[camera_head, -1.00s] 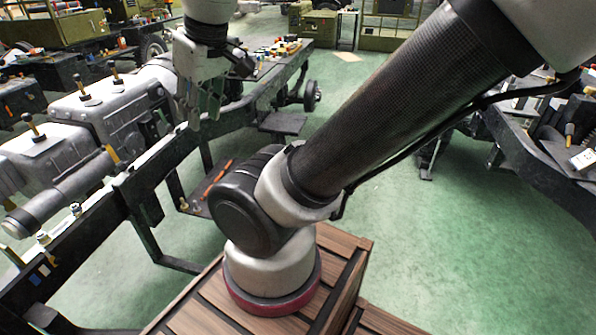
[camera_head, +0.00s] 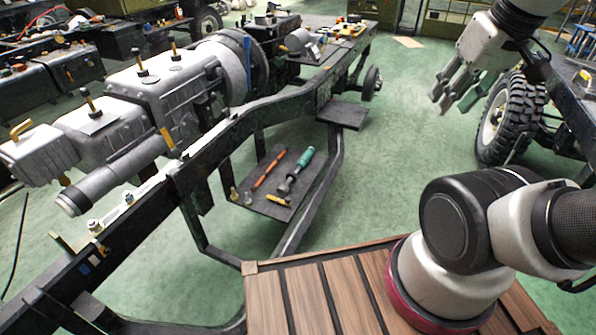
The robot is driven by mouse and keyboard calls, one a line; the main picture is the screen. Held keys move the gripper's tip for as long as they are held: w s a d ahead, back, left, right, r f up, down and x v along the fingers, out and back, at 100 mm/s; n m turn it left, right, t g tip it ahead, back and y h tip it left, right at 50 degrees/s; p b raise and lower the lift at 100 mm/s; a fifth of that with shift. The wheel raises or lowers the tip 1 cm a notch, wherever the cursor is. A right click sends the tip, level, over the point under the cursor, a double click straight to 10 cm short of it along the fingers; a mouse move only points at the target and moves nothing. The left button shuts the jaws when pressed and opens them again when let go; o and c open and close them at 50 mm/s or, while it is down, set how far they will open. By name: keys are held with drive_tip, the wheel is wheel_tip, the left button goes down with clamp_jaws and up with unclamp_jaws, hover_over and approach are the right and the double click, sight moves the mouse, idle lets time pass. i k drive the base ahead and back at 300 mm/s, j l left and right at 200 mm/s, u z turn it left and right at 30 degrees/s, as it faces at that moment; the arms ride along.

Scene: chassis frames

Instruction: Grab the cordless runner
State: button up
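A tool with a green body and a dark end (camera_head: 304,159), which looks like the cordless runner, lies on a dark low shelf (camera_head: 264,207) beside the chassis frame. My gripper (camera_head: 458,98) is at the upper right, in the air over the green floor, well to the right of the shelf and above it. Its fingers are spread apart with nothing between them. It is clear of the tool.
A slim orange-red tool (camera_head: 269,168) and a small yellow item (camera_head: 277,200) share the shelf. The dark chassis rail (camera_head: 225,140) runs diagonally alongside. A big tyre (camera_head: 512,118) stands at right. Wooden slats (camera_head: 300,300) are in front. Green floor is free between.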

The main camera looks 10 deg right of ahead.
sight(292, 177)
drive_tip(key=i+l+u, duration=0.1)
drive_tip(key=l, duration=0.7)
drive_tip(key=i+l+u, duration=0.35)
drive_tip(key=l, duration=0.3)
drive_tip(key=i+l+u, duration=0.2)
drive_tip(key=l, duration=0.15)
drive_tip(key=l+u, duration=0.15)
drive_tip(key=l, duration=0.2)
drive_tip(key=i+l+u, duration=0.4)
drive_tip(key=i+l, duration=0.4)
